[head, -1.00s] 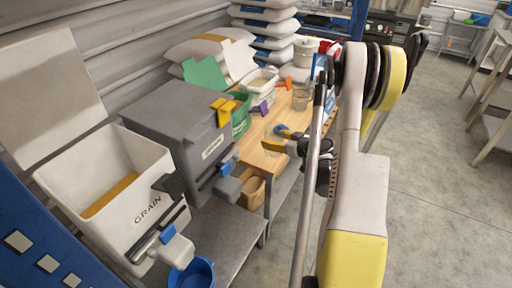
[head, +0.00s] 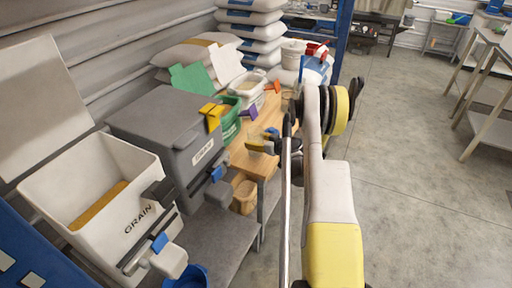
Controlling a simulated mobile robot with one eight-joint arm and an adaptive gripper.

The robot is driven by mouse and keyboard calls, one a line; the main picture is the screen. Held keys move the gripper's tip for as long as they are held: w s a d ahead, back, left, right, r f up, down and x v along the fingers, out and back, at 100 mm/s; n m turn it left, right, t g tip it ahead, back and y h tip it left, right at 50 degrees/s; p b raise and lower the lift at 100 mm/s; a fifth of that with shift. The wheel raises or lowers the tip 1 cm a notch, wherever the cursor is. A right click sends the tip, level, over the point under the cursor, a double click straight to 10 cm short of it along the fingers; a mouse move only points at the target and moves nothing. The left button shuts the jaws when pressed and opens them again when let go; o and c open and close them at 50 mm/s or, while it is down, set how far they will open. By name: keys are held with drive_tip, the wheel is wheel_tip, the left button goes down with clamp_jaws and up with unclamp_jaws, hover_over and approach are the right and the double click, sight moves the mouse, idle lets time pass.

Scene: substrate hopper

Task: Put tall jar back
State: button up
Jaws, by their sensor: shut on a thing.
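My gripper (head: 263,142) is over the front part of the wooden worktop (head: 243,162), with yellow and dark fingers and a blue spot beside them. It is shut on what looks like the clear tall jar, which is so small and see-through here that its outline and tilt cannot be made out. I cannot tell whether the jar touches the worktop. My arm hides the worktop's right part.
A white grain hopper (head: 95,195) stands open at the left, beside a grey lidded hopper (head: 165,130). A green bin (head: 230,122) and a white tub (head: 247,88) stand behind the gripper. A paper bag (head: 244,197) sits below the worktop. Open floor (head: 400,180) lies right.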

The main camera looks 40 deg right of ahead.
wheel_tip(320, 180, down, 2)
drive_tip(key=shift+f+b, duration=0.1)
drive_tip(key=shift+b, duration=0.25)
drive_tip(key=o, duration=1.4)
drive_tip(key=shift+v, duration=6.1)
